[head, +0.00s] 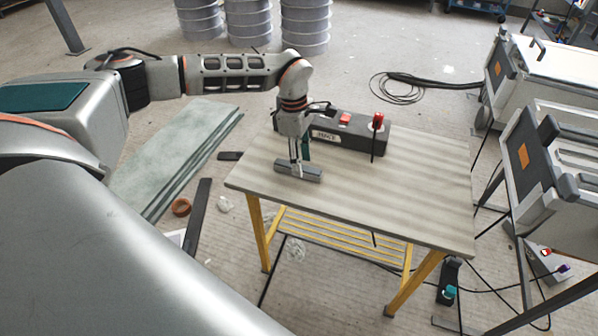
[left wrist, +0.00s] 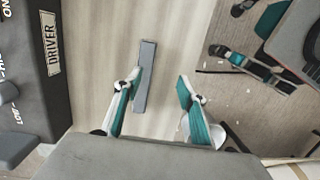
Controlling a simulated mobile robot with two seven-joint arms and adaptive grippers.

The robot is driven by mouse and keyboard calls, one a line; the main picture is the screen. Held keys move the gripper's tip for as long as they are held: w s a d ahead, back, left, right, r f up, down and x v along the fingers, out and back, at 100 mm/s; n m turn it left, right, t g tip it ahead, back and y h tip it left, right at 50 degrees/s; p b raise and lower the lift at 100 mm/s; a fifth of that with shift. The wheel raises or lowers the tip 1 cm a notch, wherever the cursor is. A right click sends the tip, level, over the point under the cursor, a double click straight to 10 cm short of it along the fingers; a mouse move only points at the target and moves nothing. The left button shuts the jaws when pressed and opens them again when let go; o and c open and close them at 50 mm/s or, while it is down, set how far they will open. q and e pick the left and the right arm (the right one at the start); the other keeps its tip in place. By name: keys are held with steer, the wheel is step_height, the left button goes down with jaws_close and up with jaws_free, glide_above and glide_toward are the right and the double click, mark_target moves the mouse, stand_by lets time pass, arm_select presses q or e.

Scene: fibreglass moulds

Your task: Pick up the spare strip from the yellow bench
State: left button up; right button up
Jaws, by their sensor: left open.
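The spare strip is a short grey bar (head: 312,174) lying flat near the left end of the yellow-legged bench (head: 420,200). My left gripper (head: 296,162) points down over the strip, and its fingers hide part of it in the head view. In the left wrist view the strip (left wrist: 147,75) lies between the two open teal-padded fingers (left wrist: 161,82), much closer to the left finger. I cannot tell whether that finger touches it.
A dark box (head: 345,138) with red knobs stands at the bench's back edge, close to my left gripper; it also shows in the left wrist view (left wrist: 40,100). The bench's right half is clear. Grey machines (head: 560,160) stand right of the bench. Greenish panels (head: 175,160) lie left.

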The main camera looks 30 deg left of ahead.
mark_target(289, 164)
arm_select(q)
steer(key=shift+y, duration=0.7)
steer(key=a, duration=0.1)
steer(key=a+r, duration=0.1)
steer(key=a, duration=0.1)
steer(key=w+a, duration=0.1)
steer(key=a, duration=0.1)
steer(key=shift+a+r, duration=0.1)
steer(key=shift+r, duration=0.15)
steer(key=shift+a+f, duration=0.15)
steer(key=shift+a, duration=0.2)
steer(key=f, duration=0.2)
steer(key=f+b, duration=0.1)
steer(key=f, duration=0.4)
steer(key=shift+w+d+f+b, duration=0.1)
steer(key=shift+w+d+b, duration=0.05)
steer(key=shift+d+b, duration=0.15)
jaws_close()
